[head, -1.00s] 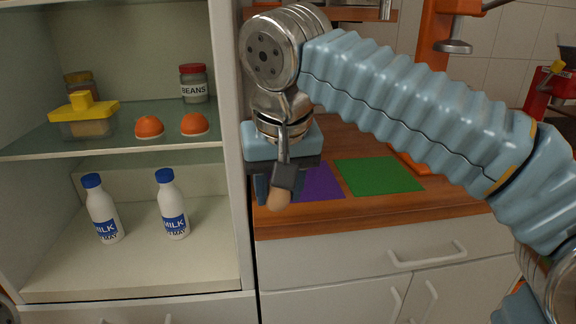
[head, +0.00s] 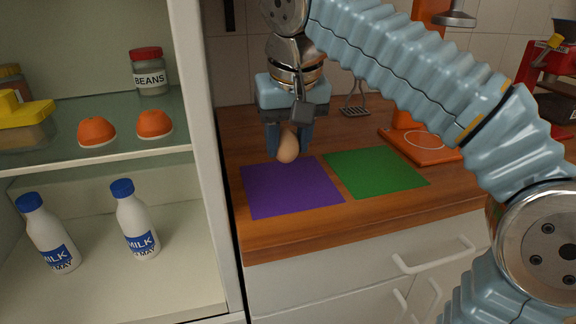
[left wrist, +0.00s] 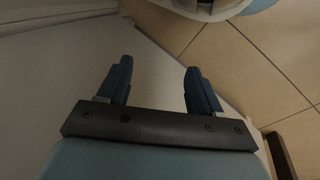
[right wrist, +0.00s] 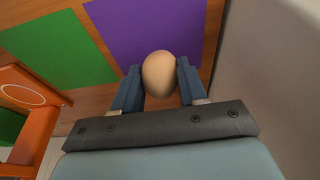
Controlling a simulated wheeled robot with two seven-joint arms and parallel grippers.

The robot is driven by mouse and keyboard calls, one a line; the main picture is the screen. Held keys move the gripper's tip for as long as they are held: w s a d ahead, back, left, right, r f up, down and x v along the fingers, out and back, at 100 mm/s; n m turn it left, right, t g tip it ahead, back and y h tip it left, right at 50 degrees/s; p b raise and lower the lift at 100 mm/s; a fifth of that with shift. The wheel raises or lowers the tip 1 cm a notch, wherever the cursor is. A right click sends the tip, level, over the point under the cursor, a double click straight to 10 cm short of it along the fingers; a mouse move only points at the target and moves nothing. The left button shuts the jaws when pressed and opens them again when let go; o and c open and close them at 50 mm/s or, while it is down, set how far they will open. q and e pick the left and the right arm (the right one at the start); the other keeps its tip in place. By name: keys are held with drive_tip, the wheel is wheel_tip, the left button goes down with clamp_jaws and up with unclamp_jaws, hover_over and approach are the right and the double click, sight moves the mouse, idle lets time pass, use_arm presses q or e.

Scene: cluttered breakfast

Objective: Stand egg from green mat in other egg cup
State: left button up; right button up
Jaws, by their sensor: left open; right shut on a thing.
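A brown egg (head: 288,147) is held between the fingers of my right gripper (head: 290,138), above the back edge of the purple mat (head: 290,190). In the right wrist view the egg (right wrist: 159,74) sits between both fingertips of the right gripper (right wrist: 160,82). The green mat (head: 375,172) lies bare to the right of the purple mat; it also shows in the right wrist view (right wrist: 58,48). No egg cup can be made out for certain.
A cabinet at left holds two orange domed things (head: 97,131), a beans jar (head: 149,72), a yellow-lidded box (head: 25,122) and two milk bottles (head: 134,220). Its side wall (head: 205,150) stands beside the wooden counter (head: 300,229). An orange stand (head: 425,147) is at right.

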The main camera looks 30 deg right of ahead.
drive_tip(key=shift+w+d+f, duration=0.25)
drive_tip(key=shift+w+f, duration=0.15)
drive_tip(key=shift+f, duration=0.25)
drive_tip(key=x, duration=0.2)
drive_tip(key=b+x, duration=0.1)
drive_tip(key=x, duration=0.1)
drive_tip(key=shift+d+f, duration=0.1)
drive_tip(key=shift+d, duration=0.15)
drive_tip(key=shift+f, duration=0.3)
drive_tip(key=shift+f, duration=0.15)
drive_tip(key=o, duration=1.1)
